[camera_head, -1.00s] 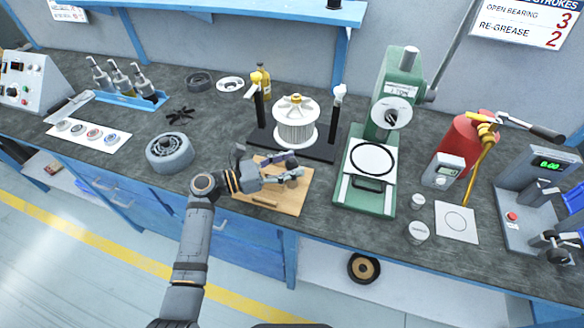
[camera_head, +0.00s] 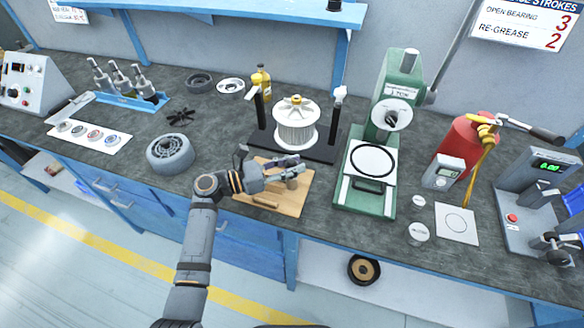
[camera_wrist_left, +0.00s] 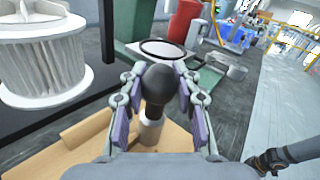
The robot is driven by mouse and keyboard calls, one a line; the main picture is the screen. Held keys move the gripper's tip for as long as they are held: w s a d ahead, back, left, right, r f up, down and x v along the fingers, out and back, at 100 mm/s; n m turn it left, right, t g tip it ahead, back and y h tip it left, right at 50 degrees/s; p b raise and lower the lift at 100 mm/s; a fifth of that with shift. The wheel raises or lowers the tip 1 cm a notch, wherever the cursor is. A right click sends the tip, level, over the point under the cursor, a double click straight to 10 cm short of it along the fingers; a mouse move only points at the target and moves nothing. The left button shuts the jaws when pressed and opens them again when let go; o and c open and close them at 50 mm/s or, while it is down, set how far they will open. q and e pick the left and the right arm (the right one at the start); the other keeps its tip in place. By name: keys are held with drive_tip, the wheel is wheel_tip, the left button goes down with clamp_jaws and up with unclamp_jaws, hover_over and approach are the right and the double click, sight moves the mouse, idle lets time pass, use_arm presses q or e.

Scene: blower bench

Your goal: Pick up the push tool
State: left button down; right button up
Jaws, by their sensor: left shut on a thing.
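The push tool has a dark rounded knob (camera_wrist_left: 158,84) and a pale shaft (camera_wrist_left: 150,132) below it, in the left wrist view. My left gripper (camera_head: 294,168) is over the wooden board (camera_head: 268,202) in the head view. Its two fingers are shut on the push tool, one on each side of the knob, in the left wrist view. The tool stands about upright at the board. I cannot tell whether its lower end touches the board. Part of my right gripper (camera_wrist_left: 266,162) shows at the lower right of the left wrist view; its fingers are unclear.
A white finned rotor (camera_head: 296,124) on a black stand is behind the board. A green press (camera_head: 366,198) stands to its right. A grey ring-shaped part (camera_head: 169,153) lies to the left. The bench's front edge is just before the board.

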sight(292, 161)
use_arm(q)
wheel_tip(292, 161, up, 4)
drive_tip(key=shift+f, duration=0.25)
drive_tip(key=s+a+r, duration=0.3)
drive_tip(key=s+r, duration=0.1)
drive_tip(key=s, duration=0.2)
drive_tip(key=s+a+r+p, duration=0.1)
drive_tip(key=s+a+r, duration=0.2)
drive_tip(key=s+r, duration=0.2)
drive_tip(key=shift+s+a+r, duration=0.25)
drive_tip(key=shift+s, duration=0.5)
